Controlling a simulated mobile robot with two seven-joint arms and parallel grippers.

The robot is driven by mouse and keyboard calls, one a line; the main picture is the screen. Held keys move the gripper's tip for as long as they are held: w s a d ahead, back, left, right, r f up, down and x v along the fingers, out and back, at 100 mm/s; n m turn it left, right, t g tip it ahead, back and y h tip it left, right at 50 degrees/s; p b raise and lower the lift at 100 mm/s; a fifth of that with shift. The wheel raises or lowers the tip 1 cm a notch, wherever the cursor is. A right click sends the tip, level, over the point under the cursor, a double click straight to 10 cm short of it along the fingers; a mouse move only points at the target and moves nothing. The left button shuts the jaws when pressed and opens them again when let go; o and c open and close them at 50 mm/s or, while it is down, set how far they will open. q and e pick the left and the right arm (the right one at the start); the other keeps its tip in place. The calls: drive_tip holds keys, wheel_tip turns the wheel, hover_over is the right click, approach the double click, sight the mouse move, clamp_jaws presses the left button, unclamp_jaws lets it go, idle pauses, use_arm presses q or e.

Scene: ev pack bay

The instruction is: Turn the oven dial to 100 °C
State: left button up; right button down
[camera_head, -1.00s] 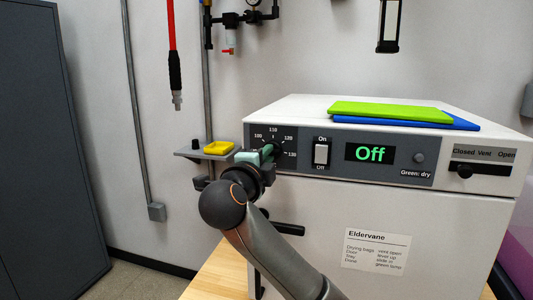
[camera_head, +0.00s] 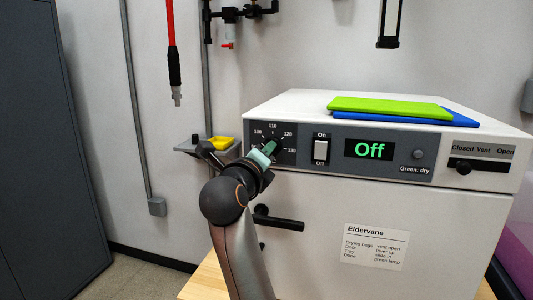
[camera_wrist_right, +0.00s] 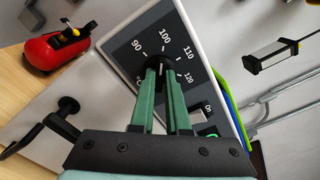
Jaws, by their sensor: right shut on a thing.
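The oven (camera_head: 340,235) is a white box with a grey control panel (camera_head: 437,160). Its dial (camera_wrist_right: 160,66) is a small dark knob at the panel's left end, mostly hidden by my fingers. Scale marks 90 to 120 show around it in the right wrist view; 100 to 130 show in the head view. My right gripper (camera_head: 270,149) is shut on the dial with green fingers, which show also in the right wrist view (camera_wrist_right: 161,72). The dial's pointer cannot be read. My left gripper is not in view.
A rocker switch (camera_head: 320,150) sits right of the dial. A black door handle (camera_head: 280,222) sticks out below. Green (camera_head: 390,108) and blue (camera_head: 460,118) slabs lie on top.

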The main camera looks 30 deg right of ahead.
drive_tip(key=shift+m, duration=0.3)
drive_tip(key=c, duration=0.9)
unclamp_jaws()
drive_tip(key=shift+a, duration=0.15)
